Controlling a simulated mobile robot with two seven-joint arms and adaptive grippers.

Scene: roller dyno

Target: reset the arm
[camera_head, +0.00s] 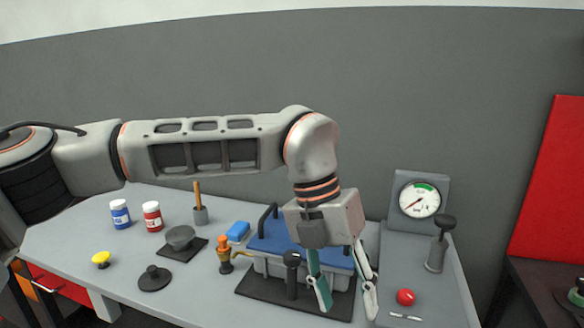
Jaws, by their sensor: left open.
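My left arm reaches in from the left across the table, and its elbow bends down near the middle of the head view. My left gripper (345,298) points down, open, with its two fingers apart and nothing visible between them. It hangs in front of the right part of a grey machine with a blue top (284,240) on a black base plate (265,290). From this view I cannot tell whether the fingers touch the machine. My right gripper is not in view.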

